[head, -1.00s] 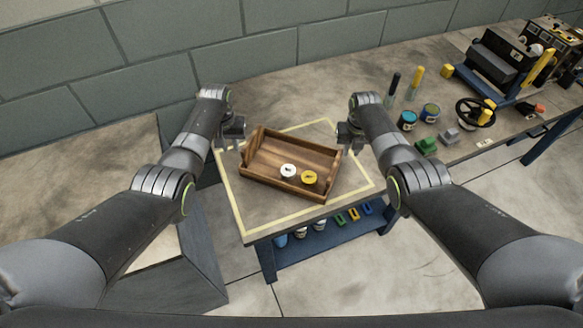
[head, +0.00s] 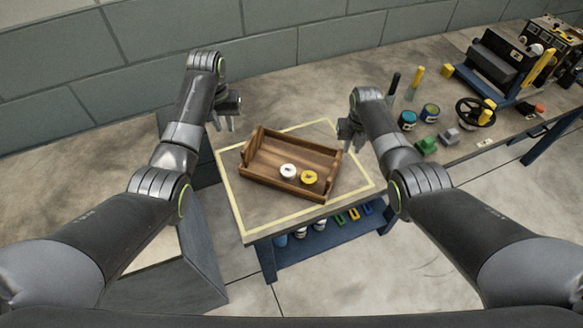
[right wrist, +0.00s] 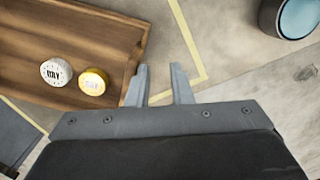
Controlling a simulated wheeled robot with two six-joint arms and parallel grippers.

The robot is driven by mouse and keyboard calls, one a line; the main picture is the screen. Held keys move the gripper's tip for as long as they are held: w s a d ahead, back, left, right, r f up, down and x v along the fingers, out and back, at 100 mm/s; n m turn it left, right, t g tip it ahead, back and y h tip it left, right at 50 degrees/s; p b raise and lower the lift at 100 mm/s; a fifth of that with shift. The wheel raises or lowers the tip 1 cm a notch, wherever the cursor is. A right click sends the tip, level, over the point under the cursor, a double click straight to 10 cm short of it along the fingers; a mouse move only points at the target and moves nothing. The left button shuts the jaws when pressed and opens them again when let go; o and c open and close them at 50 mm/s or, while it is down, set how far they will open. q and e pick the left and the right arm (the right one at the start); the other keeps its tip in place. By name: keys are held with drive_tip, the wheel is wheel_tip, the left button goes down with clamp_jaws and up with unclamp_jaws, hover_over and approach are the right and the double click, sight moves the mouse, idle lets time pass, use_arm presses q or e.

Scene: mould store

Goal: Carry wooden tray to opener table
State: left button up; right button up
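The wooden tray (head: 264,178) sits on the table inside a yellow taped outline. A white round piece (head: 288,171) and a yellow round piece (head: 308,178) lie in it. My left gripper (head: 223,124) is open and empty, above and left of the tray, apart from it. My right gripper (head: 347,140) is by the tray's right end; in the right wrist view its fingers (right wrist: 159,82) are spread. There the left finger is close to the tray's end wall (right wrist: 137,62); I cannot tell whether they touch. Nothing shows between the fingers.
The taped table (head: 240,212) has a blue lower shelf with several containers. A block wall stands behind.

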wheel_tip(320, 180, up, 10)
drive_tip(key=shift+s+r, duration=0.2)
drive_tip(key=shift+s, duration=0.2)
idle(0.6)
